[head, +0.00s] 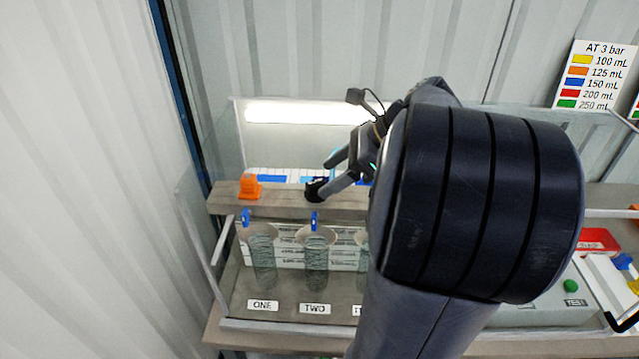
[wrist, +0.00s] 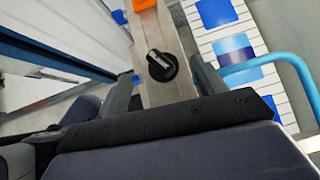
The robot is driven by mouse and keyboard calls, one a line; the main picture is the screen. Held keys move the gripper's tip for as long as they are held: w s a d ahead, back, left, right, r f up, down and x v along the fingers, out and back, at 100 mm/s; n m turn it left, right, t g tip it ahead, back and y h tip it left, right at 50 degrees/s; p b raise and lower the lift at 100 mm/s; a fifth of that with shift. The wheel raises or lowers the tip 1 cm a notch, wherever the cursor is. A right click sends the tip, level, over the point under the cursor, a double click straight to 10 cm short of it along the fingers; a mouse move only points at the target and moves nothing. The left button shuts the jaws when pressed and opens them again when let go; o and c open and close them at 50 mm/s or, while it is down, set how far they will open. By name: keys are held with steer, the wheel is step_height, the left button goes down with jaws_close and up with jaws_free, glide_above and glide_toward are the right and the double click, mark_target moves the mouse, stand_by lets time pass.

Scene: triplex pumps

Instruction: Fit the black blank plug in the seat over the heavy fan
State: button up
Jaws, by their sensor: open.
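The black blank plug (head: 314,190), round with a raised grip bar, sits on top of the beam (head: 222,199). It also shows in the wrist view (wrist: 162,66). My gripper (head: 329,173) is open, with its fingers on either side of the plug; I cannot tell whether they touch it. Blue nozzles sit at the beam's front over fan ONE (head: 262,262) and fan TWO (head: 316,262). A third fan (head: 359,238) is mostly hidden behind my arm. I cannot tell which fan is heavy.
An orange plug (head: 250,188) stands on the beam to the left. Clear panels (head: 197,250) edge the tank. A colour chart (head: 597,75) hangs at the upper right. A green button (head: 571,286) sits by the TEST label. A light blue tube (wrist: 255,64) runs beside my gripper.

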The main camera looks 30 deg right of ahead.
mark_target(316, 182)
steer(key=v, duration=0.6)
steer(key=p+x, duration=0.1)
steer(key=x, duration=1)
steer(key=shift+r, duration=0.55)
